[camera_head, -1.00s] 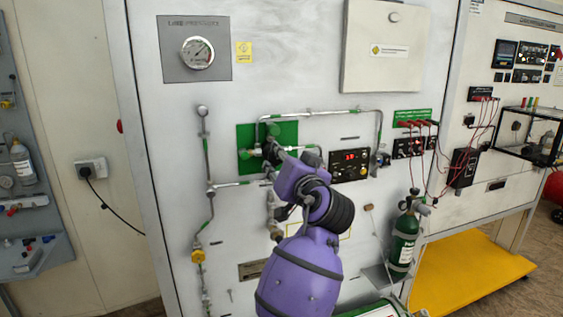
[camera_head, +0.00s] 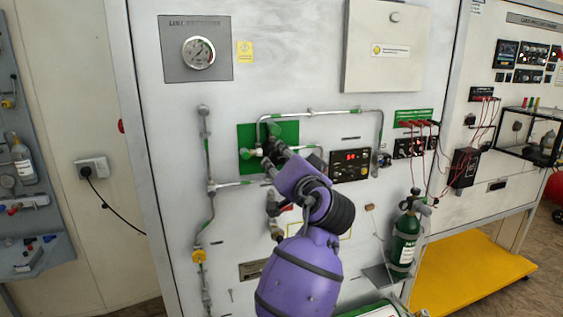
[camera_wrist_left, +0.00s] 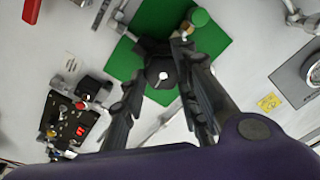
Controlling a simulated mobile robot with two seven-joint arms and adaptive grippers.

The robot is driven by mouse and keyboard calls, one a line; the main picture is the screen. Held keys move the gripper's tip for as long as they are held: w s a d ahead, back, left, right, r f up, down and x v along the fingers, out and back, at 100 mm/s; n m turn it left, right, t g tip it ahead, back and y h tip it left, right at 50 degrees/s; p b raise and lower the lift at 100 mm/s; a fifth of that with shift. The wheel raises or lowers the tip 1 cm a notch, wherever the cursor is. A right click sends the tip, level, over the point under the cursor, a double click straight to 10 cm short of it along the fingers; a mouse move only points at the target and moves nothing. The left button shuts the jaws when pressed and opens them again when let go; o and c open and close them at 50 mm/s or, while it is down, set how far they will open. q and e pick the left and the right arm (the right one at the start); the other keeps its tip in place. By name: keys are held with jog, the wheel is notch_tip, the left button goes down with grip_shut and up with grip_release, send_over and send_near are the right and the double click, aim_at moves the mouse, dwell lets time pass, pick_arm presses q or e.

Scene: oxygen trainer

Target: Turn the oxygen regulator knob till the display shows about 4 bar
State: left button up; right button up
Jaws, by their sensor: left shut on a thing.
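The black regulator knob (camera_wrist_left: 163,74), with a small white mark on its face, is in the left wrist view, in front of the green panel plate (camera_wrist_left: 207,68). My left gripper (camera_wrist_left: 163,60) has its two fingers on either side of the knob and is shut on it. In the head view my left gripper (camera_head: 270,151) reaches the green plate (camera_head: 290,130) and hides the knob. The display (camera_head: 351,156) shows red digits right of the gripper; they are too small to read surely. It also shows in the left wrist view (camera_wrist_left: 79,131). My right gripper is not in view.
A round gauge (camera_head: 198,53) is at the upper left of the panel. Metal pipes (camera_head: 330,112) run around the green plate. A green gas cylinder (camera_head: 404,240) stands at lower right, beside a yellow platform (camera_head: 475,265). A valve pipe (camera_head: 275,215) is close below my wrist.

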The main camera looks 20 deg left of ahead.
pick_arm(q)
jog(key=m, duration=0.6)
jog(key=shift+f, duration=0.35)
jog(key=m, duration=0.4)
jog(key=shift+f, duration=0.2)
jog(key=shift+f+m, duration=0.25)
jog(key=shift+m, duration=0.05)
jog(key=o, duration=0.9)
jog(key=shift+o, duration=0.6)
jog(key=shift+s+r, duration=0.1)
jog(key=shift+r, duration=0.2)
jog(key=shift+r, duration=0.15)
jog(key=v, duration=1.2)
